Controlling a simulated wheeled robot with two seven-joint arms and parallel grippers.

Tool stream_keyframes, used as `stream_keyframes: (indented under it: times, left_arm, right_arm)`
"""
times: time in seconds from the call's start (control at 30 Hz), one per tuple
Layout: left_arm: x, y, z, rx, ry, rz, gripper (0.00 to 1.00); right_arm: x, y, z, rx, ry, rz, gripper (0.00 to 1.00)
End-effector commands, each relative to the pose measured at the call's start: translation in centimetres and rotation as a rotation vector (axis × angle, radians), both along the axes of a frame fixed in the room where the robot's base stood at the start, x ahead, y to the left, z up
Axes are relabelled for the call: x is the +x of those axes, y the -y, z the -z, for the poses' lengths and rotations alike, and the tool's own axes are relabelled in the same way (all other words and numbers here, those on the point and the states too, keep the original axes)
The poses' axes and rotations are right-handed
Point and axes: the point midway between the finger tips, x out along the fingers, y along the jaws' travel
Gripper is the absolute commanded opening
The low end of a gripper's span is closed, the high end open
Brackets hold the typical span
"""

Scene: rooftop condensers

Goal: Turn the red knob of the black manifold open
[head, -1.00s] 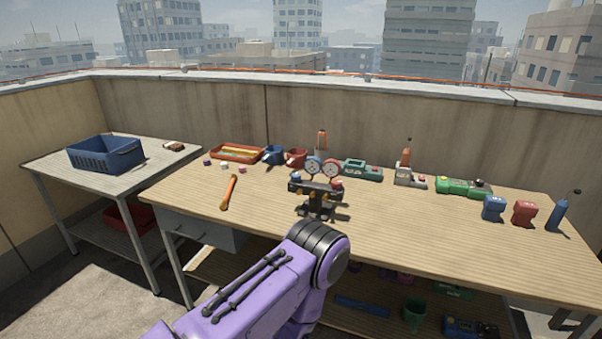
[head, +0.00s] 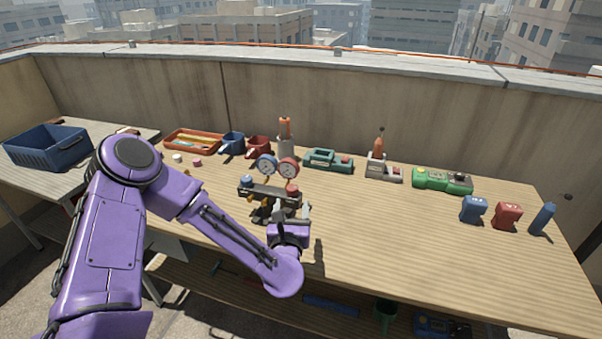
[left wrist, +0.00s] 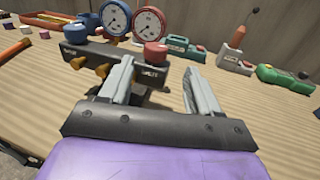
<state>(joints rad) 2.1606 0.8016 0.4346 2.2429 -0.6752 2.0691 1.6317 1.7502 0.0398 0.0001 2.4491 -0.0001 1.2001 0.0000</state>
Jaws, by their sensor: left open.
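The black manifold (head: 262,192) stands on the wooden bench with a blue gauge (head: 266,166) and a red gauge (head: 288,168) on top. Its red knob (head: 292,188) is at the right end and its blue knob (head: 246,181) at the left end. My left gripper (head: 291,209) is open and empty, close in front of the manifold's right end. In the left wrist view the red knob (left wrist: 156,56) shows between the two fingertips (left wrist: 160,67), nearer the left finger. I cannot tell whether they touch it. My right gripper is not in view.
Behind the manifold stand a red tray (head: 193,139), a blue mug (head: 232,143), a red mug (head: 258,147) and a teal device (head: 328,160). A green device (head: 441,180) and small blue and red items lie at the right. The bench right of my gripper is clear.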

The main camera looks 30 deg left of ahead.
Motion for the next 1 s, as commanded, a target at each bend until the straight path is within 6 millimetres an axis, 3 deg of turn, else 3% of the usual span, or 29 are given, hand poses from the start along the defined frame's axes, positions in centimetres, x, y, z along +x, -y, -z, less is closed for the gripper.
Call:
stream_keyframes:
  times: [0.17,0.5,0.87,0.9,1.0]
  left_arm:
    - [1.9,-1.8,-0.5,-0.02,0.02,-0.017,0.62]
    - [7.8,-5.1,-0.3,-0.016,0.014,-0.017,0.62]
    - [9.0,-5.5,0.0,-0.016,0.012,-0.011,0.62]
    - [8.9,-5.5,0.0,-0.016,0.012,-0.011,0.56]
    - [8.9,-5.5,0.0,-0.016,0.012,-0.011,0.23]
  right_arm:
    - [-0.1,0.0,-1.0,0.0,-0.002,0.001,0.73]
    - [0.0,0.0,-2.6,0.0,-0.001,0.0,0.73]
    - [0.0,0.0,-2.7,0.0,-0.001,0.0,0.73]
    - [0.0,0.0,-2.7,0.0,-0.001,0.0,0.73]
    - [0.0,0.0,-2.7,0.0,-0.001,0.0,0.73]
